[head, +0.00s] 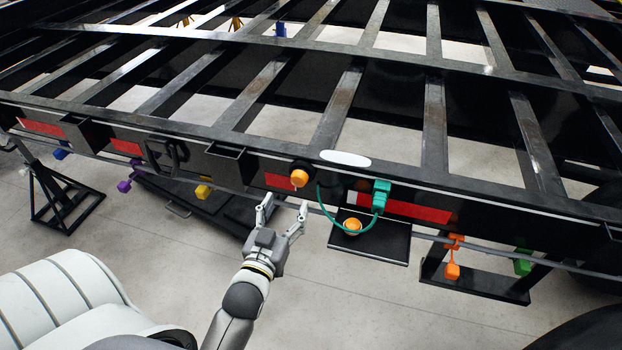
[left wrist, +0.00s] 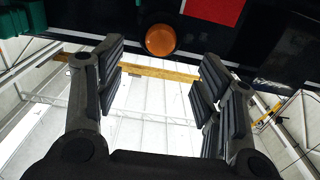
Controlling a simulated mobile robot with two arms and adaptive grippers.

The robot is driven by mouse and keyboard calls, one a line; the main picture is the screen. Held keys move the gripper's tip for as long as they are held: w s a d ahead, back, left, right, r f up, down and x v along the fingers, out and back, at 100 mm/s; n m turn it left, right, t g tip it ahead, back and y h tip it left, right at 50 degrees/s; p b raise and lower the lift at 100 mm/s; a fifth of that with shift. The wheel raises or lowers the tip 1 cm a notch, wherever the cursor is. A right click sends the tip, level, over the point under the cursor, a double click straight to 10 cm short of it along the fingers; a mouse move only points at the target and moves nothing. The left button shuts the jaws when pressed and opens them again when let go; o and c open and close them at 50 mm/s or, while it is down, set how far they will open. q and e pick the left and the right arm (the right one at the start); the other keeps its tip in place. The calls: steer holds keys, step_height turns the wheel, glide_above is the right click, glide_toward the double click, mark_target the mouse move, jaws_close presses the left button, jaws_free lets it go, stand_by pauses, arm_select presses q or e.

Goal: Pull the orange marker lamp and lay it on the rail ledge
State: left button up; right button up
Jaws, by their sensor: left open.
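An orange marker lamp (head: 299,177) sits in the black side rail (head: 225,168) of the trailer frame, right of a red reflective strip. In the left wrist view the round orange lamp (left wrist: 160,39) shows ahead of the fingers, near the top. My left gripper (head: 286,202) is open and empty, just below the lamp and apart from it. In the left wrist view the open fingers (left wrist: 160,85) stand wide on both sides. A black ledge (head: 385,246) juts out below the rail, with a second orange round piece (head: 352,226) on it. My right gripper is not in view.
A teal connector (head: 381,195) on the rail has a green cable (head: 333,224) looping down beside the lamp. Orange (head: 452,270), green (head: 522,263), yellow (head: 203,191) and purple (head: 124,186) pieces hang along the rail. A black stand (head: 66,200) is at left.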

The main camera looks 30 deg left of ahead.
mark_target(297, 183)
arm_select(q)
steer(key=b+x, duration=0.1)
steer(key=x, duration=0.6)
steer(key=shift+w+a, duration=0.1)
steer(key=shift+w, duration=0.2)
steer(key=shift+w+a, duration=0.15)
steer(key=shift+w, duration=0.55)
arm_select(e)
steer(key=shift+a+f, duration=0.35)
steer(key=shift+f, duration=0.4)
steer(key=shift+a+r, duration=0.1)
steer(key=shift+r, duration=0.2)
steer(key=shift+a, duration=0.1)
arm_select(q)
steer(key=shift+p, duration=0.3)
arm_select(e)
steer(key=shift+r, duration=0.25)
